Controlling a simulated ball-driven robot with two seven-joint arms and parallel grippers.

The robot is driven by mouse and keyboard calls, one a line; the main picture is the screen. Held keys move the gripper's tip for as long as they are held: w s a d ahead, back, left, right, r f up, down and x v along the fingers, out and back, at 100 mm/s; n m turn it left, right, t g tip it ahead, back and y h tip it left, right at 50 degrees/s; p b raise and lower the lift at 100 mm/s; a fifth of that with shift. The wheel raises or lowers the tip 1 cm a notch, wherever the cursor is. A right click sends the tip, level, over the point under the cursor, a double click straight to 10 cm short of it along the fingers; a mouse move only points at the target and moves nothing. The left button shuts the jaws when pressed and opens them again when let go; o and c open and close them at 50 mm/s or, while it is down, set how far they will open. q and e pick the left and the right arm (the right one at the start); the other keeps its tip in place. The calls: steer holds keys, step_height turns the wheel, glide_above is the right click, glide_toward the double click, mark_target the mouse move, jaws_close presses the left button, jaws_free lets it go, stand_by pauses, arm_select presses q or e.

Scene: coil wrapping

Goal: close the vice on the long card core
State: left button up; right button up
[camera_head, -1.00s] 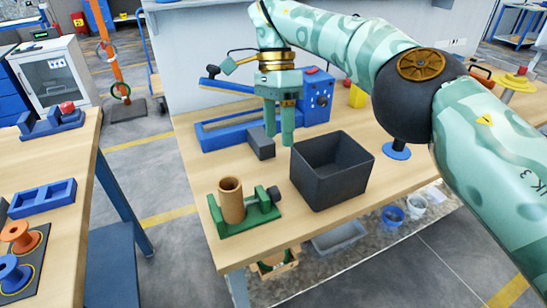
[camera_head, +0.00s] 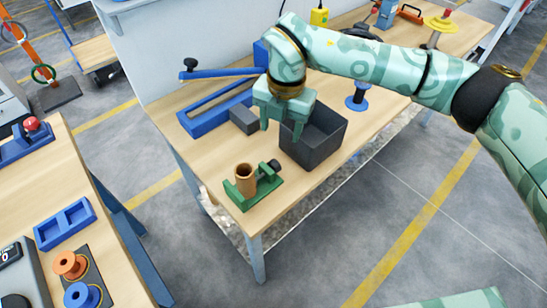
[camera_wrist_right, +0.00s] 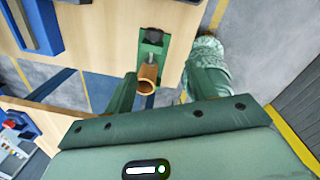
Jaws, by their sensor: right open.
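The long card core (camera_head: 246,180), a brown tube, stands upright in the green vice (camera_head: 266,190) near the table's front left corner. The vice's black knob (camera_head: 274,165) sticks out on its right side. I cannot tell whether the jaws touch the core. My right gripper (camera_head: 281,134) is open and empty, fingers down, above and behind the vice, beside the dark box. In the right wrist view, the core (camera_wrist_right: 147,77) and vice (camera_wrist_right: 152,50) show between the fingers (camera_wrist_right: 162,75), with the table further off. My left gripper is not in view.
A dark open box (camera_head: 318,148) stands right of the vice, close to the gripper. A grey block (camera_head: 244,120) and a blue tray-like frame (camera_head: 215,113) lie behind. The tabletop left of the vice is clear.

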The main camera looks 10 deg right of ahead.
mark_target(274, 162)
steer(key=f+m+b, duration=0.1)
steer(key=f, duration=0.4)
steer(key=w+f+m+b, duration=0.1)
steer(key=f+m, duration=0.1)
steer(key=f, duration=0.3)
steer(key=w+a+f+m, duration=0.1)
steer(key=f+m, duration=0.1)
steer(key=f, duration=0.4)
steer(key=shift+f+b, duration=0.1)
steer(key=shift+b, duration=0.3)
steer(key=c, duration=1)
steer(key=shift+w, duration=0.1)
